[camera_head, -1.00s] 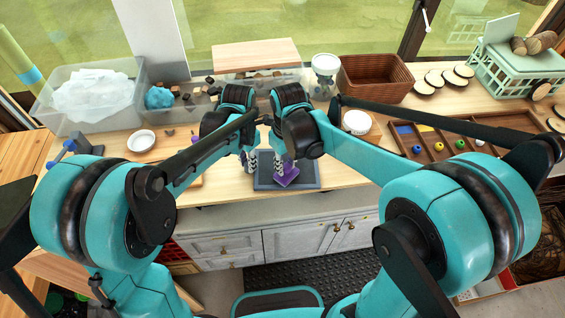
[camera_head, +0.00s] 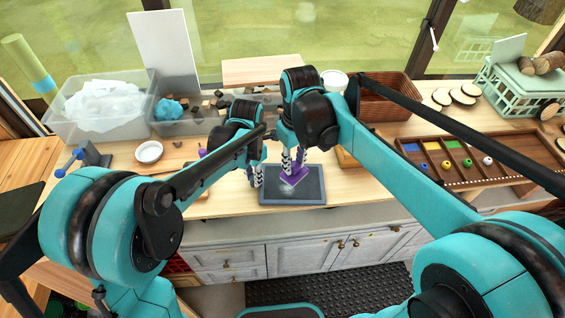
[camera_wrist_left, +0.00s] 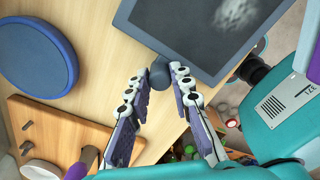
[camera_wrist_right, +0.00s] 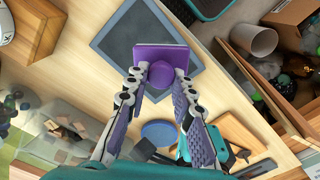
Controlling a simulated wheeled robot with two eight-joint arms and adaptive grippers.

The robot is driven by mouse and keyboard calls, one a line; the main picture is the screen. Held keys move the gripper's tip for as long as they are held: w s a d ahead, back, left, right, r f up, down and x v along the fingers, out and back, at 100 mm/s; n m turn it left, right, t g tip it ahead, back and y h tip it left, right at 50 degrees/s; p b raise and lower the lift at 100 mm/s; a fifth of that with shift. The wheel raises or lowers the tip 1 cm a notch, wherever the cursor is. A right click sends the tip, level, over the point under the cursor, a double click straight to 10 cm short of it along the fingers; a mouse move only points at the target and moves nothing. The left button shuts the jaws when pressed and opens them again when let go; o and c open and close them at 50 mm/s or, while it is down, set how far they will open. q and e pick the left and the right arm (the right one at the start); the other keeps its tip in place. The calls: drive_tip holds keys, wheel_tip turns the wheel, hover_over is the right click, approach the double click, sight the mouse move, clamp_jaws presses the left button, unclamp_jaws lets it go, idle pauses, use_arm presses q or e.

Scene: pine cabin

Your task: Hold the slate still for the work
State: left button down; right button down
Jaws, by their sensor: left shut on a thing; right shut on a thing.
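The dark slate (camera_head: 314,193) lies flat near the counter's front edge, with a pale chalk smudge (camera_wrist_left: 238,12) on it. My left gripper (camera_head: 255,178) is at the slate's left edge. In the left wrist view its fingers (camera_wrist_left: 159,78) are shut around a dark round knob (camera_wrist_left: 160,70) at that edge. My right gripper (camera_head: 293,162) is above the slate, shut on the knob of a purple block (camera_wrist_right: 160,57). The block sits over the slate; whether it touches is unclear. The slate (camera_wrist_right: 118,32) also shows in the right wrist view.
A blue disc (camera_wrist_left: 35,48) and a wooden board (camera_wrist_left: 50,135) are near the left gripper. A white dish (camera_head: 149,152), clear bins (camera_head: 110,128), a wicker basket (camera_head: 385,105) and a compartmented wooden tray (camera_head: 470,180) stand around.

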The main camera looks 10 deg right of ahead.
use_arm(q)
drive_tip(key=c, duration=1.3)
unclamp_jaws()
drive_tip(key=shift+r, duration=0.1)
wheel_tip(320, 180, up, 12)
drive_tip(key=shift+a, duration=0.1)
